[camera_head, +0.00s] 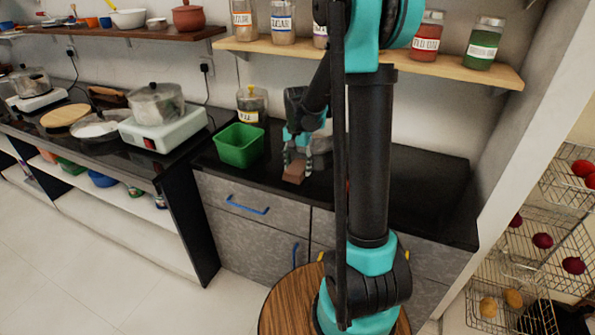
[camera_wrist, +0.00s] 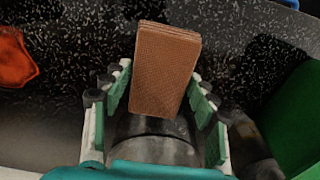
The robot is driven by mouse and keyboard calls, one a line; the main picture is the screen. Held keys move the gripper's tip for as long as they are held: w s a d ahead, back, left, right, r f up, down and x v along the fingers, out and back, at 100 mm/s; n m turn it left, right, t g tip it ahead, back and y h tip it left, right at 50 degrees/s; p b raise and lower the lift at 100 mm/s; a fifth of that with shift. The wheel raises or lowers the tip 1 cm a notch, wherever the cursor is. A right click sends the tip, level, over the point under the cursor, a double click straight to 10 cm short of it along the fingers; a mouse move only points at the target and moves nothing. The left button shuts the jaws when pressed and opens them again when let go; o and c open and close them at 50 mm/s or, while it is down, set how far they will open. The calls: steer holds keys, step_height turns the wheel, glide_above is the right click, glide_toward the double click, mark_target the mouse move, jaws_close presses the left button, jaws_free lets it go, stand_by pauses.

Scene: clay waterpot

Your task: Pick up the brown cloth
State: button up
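The brown cloth (camera_head: 294,173) is a small folded block on the black counter. It also shows in the wrist view (camera_wrist: 165,70), with stacked layers at its top edge. My gripper (camera_head: 298,162) points down at it, with one finger on each side. In the wrist view my gripper (camera_wrist: 161,82) is spread wide, its green-padded fingers close beside the cloth's two sides. I see a thin gap at the pads, though contact at the very tips is hard to judge.
A green bin (camera_head: 240,145) stands left of my gripper and shows at the right in the wrist view (camera_wrist: 295,125). A jar (camera_head: 251,104) stands behind it. A red item (camera_wrist: 14,58) lies on the cloth's other side. A shelf (camera_head: 460,67) with jars hangs above.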

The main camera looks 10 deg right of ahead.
mark_target(298, 166)
steer(key=c, duration=0.4)
step_height(298, 166, up, 20)
steer(key=shift+r, duration=0.1)
stand_by(0.6)
